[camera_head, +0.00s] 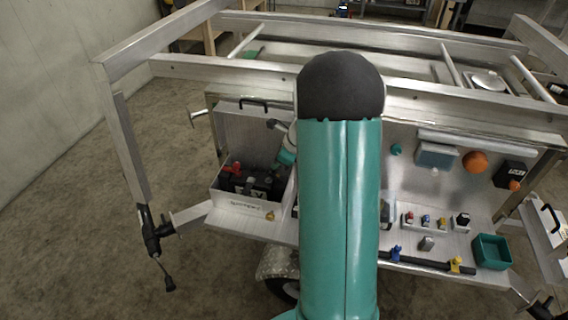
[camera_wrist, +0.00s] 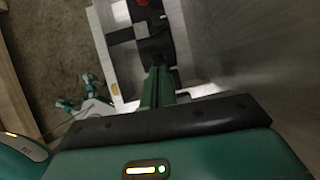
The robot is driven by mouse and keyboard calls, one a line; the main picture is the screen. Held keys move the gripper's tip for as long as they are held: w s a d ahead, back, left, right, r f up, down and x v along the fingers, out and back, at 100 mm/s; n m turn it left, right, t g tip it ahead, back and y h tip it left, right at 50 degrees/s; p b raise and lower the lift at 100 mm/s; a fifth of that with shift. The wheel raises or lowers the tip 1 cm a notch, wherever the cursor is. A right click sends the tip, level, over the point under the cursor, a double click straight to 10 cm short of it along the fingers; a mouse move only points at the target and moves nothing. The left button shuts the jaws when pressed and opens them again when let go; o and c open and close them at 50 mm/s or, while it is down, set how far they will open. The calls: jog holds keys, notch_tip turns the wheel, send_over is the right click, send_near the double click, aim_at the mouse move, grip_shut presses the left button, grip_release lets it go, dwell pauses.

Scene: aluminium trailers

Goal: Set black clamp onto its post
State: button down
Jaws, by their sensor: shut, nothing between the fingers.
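A black battery (camera_head: 255,186) sits in an open metal box (camera_head: 238,207) at the left of the trailer's front shelf. A red clamp (camera_head: 234,168) shows on the battery's left side; a red piece also shows at the top edge of the wrist view (camera_wrist: 141,3). I cannot pick out the black clamp or its post for certain among the dark parts. My gripper (camera_wrist: 160,72) is shut and empty, its fingers pointing toward the dark battery (camera_wrist: 157,35) in the wrist view.
The raised box lid (camera_head: 240,128) stands behind the battery. On the right of the shelf are several small coloured switches (camera_head: 425,220), a teal bin (camera_head: 491,252) and a black bar with blue and yellow clips (camera_head: 430,263). Aluminium rails (camera_head: 420,93) cross behind. Floor at left is clear.

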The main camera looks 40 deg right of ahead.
jog(key=shift+w+a+f+g+h, duration=0.25)
jog(key=shift+w+a+g+h, duration=0.35)
jog(key=shift+g, duration=0.3)
jog(key=shift+d, duration=0.1)
jog(key=shift+r, duration=0.15)
jog(key=shift+r, duration=0.65)
jog(key=shift+f, duration=0.1)
